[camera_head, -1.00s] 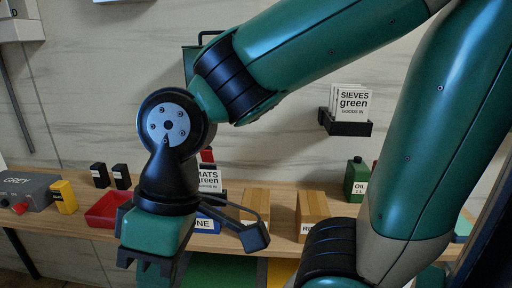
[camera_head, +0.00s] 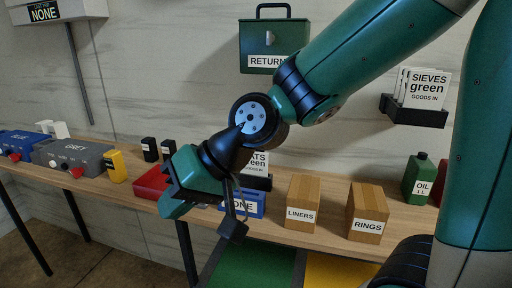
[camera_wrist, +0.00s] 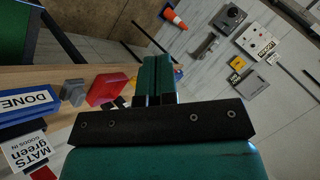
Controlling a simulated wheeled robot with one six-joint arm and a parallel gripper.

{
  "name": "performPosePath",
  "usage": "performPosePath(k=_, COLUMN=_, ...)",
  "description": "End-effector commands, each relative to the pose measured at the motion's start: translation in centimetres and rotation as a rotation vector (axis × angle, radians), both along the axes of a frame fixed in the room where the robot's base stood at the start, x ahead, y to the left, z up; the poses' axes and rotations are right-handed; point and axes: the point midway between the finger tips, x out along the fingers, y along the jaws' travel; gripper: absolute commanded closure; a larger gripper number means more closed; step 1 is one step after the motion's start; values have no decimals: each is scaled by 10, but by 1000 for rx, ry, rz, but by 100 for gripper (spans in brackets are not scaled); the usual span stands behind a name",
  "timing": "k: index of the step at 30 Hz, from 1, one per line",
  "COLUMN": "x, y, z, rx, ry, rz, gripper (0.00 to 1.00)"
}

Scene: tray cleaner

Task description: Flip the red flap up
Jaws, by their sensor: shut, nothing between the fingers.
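I cannot pick out a clear red flap in the head view. A small red piece (camera_wrist: 43,173) shows at the edge of the wrist view beside the "MATS green" cards (camera_wrist: 28,150); I cannot tell what it is. A red tray (camera_head: 152,182) lies on the bench, partly behind my gripper, and it also shows in the wrist view (camera_wrist: 107,88). My gripper (camera_head: 172,208) is tilted down to the left, in front of the bench edge. In the wrist view its green fingers (camera_wrist: 154,78) are together and empty.
Grey (camera_head: 72,155) and blue (camera_head: 20,144) boxes with red knobs stand at the left. LINERS (camera_head: 302,203) and RINGS (camera_head: 368,212) boxes, a blue DONE bin (camera_head: 250,204) and a green oil can (camera_head: 417,180) stand on the bench. A green RETURN box (camera_head: 272,45) hangs on the wall.

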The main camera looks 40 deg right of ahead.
Motion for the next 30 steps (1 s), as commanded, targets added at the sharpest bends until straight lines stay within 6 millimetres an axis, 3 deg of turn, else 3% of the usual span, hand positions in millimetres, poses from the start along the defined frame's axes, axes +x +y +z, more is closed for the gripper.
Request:
performPosePath(k=1, x=33, y=-6, z=-28, rx=120, ry=-4, rz=-140, gripper=100)
performPosePath(k=4, x=95, y=-29, z=-41, rx=402, ry=-30, rz=-427, gripper=100)
performPosePath(k=6, x=133, y=-59, z=-50, rx=606, ry=-51, rz=-626, gripper=100)
performPosePath(k=10, x=180, y=-129, z=-68, rx=946, ry=-100, rz=-939, gripper=100)
performPosePath(k=15, x=201, y=-207, z=-89, rx=1257, ry=-173, rz=-1203, gripper=100)
performPosePath(k=18, x=203, y=-235, z=-97, rx=1364, ry=-207, rz=-1286, gripper=100)
performPosePath(k=23, x=203, y=-253, z=-101, rx=1436, ry=-234, rz=-1338, gripper=100)
performPosePath(k=30, x=202, y=-253, z=-100, rx=1439, ry=-235, rz=-1340, gripper=100)
